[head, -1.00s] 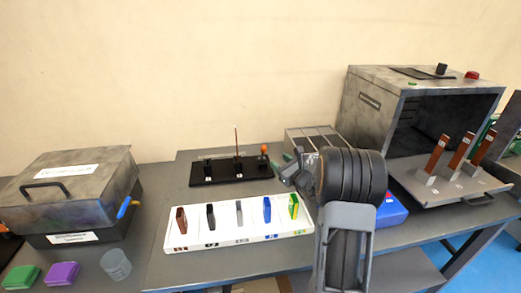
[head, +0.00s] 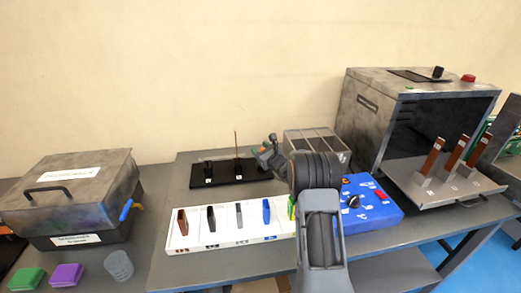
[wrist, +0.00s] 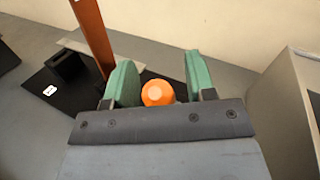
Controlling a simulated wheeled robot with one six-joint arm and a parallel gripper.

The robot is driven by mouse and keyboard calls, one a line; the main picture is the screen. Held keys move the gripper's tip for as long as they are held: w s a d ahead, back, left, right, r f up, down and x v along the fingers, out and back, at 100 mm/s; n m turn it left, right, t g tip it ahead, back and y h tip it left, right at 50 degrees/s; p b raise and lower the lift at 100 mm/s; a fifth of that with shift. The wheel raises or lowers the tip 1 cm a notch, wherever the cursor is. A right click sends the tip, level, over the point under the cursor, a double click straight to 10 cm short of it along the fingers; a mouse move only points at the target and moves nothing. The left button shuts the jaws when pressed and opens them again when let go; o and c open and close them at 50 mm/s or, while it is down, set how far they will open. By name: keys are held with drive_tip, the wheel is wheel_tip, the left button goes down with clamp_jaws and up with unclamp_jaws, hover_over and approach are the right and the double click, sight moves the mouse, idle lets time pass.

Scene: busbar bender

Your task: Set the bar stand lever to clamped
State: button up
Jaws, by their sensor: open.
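The bar stand (head: 225,180) is a black plate at the back of the bench, and its base shows at the left in the wrist view (wrist: 45,82). A thin copper bar (head: 236,144) stands upright in it and looms large in the wrist view (wrist: 92,38). The lever's orange knob (wrist: 157,92) lies between the two green fingers of my gripper (wrist: 158,78), with a gap at the right finger. My gripper (head: 268,152) is open at the stand's right end. The lever's shaft is hidden, and contact with the left finger cannot be told.
A white rack (head: 222,238) with several coloured pieces stands in front of the stand. A wire-topped grey box (head: 318,143) is right of my gripper, with a blue panel (head: 375,210) and large grey machine (head: 385,88) beyond. A lidded grey box (head: 70,190) stands left.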

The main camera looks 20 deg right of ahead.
drive_tip(key=shift+c, duration=0.3)
clamp_jaws()
idle(0.3)
